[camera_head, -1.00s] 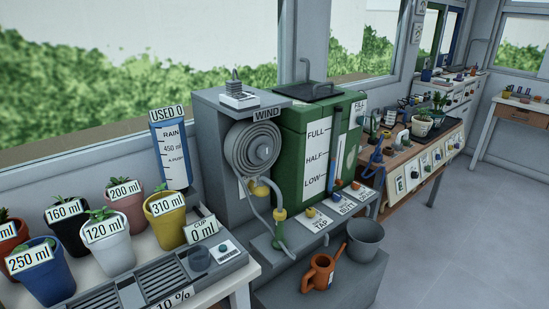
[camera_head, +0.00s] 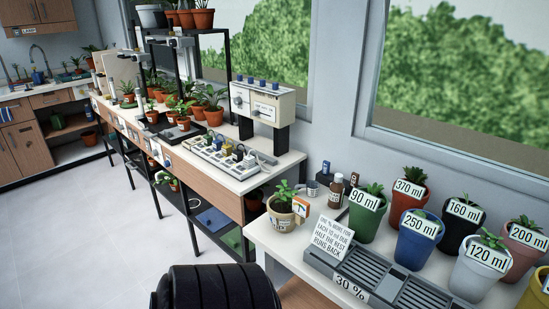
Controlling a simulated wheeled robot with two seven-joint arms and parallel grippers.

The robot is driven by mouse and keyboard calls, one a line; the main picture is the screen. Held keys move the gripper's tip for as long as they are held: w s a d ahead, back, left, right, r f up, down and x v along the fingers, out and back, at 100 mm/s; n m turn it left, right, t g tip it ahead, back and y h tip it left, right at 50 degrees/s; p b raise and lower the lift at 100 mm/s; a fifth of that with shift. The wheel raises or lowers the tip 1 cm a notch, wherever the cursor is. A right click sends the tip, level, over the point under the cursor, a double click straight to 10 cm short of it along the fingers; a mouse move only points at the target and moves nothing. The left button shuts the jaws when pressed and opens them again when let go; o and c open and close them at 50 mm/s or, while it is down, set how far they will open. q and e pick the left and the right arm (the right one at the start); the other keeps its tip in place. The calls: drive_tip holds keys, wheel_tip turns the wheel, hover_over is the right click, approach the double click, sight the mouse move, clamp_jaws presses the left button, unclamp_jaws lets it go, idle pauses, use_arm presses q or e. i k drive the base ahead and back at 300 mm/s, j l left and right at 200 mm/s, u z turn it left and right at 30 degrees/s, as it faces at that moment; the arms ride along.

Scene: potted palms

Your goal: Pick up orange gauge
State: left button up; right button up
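A small orange gauge (camera_head: 301,207) with a pale dial face shows at the right side of a tan pot (camera_head: 284,216) with a leafy plant. It appears to stand in or against the pot's rim; I cannot tell how deep it sits. The pot stands at the left end of the white bench (camera_head: 262,236). Neither of my grippers shows in the head view, so I cannot see whether they are open or shut.
Labelled pots, including a green one (camera_head: 366,218) and a blue one (camera_head: 416,244), stand right of the gauge behind a slatted grey tray (camera_head: 408,297). A brown bottle (camera_head: 336,191) and a sign card (camera_head: 331,236) are close by. Open floor (camera_head: 80,235) lies to the left.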

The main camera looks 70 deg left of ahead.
sight(300, 206)
drive_tip(key=u, duration=2.05)
drive_tip(key=i+j+z, duration=0.2)
drive_tip(key=j+z, duration=0.15)
drive_tip(key=z, duration=0.15)
drive_tip(key=i+j+z, duration=0.1)
drive_tip(key=j+z, duration=0.35)
